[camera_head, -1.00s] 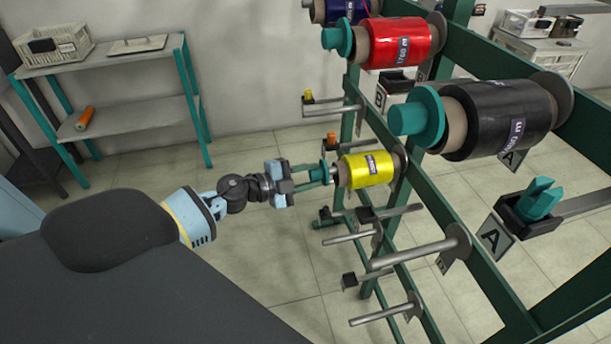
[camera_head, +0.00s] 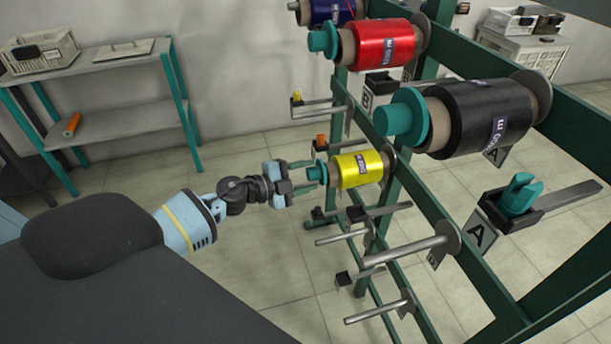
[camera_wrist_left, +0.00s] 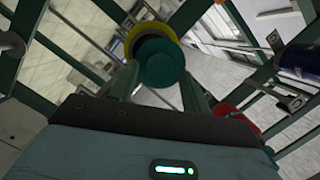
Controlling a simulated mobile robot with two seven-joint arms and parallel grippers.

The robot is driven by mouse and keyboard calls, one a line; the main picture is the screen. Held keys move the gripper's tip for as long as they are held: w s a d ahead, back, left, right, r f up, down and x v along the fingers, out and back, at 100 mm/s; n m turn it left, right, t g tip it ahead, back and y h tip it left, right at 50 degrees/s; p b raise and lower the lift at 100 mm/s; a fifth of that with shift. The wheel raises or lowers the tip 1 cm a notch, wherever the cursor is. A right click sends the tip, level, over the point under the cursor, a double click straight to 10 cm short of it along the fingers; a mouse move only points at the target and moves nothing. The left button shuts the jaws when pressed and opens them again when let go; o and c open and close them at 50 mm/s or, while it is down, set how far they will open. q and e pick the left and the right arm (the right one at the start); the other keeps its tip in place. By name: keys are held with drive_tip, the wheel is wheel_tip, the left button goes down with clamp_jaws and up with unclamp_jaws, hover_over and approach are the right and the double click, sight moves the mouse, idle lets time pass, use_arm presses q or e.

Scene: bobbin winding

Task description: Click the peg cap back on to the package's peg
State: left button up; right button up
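The yellow package (camera_head: 357,168) sits on a peg of the green rack, in the middle of the head view. Its teal peg cap (camera_head: 316,174) is at the near end of the peg, close against the package's core. In the left wrist view the round teal cap (camera_wrist_left: 162,68) is in front of the yellow ring of the package (camera_wrist_left: 133,36). My left gripper (camera_head: 303,177) is at the cap, its fingers apart on either side. My right gripper is out of view.
The green rack (camera_head: 470,215) holds red (camera_head: 384,45), black (camera_head: 487,117) and blue (camera_head: 335,10) packages nearby. Several bare metal pegs (camera_head: 410,250) stick out below the yellow package. A shelf (camera_head: 110,118) stands at the left. Floor between shelf and rack is free.

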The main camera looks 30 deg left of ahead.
use_arm(q)
drive_tip(key=shift+o, duration=0.6)
drive_tip(key=v, duration=0.7)
drive_tip(key=shift+s+a, duration=0.25)
drive_tip(key=shift+s, duration=0.1)
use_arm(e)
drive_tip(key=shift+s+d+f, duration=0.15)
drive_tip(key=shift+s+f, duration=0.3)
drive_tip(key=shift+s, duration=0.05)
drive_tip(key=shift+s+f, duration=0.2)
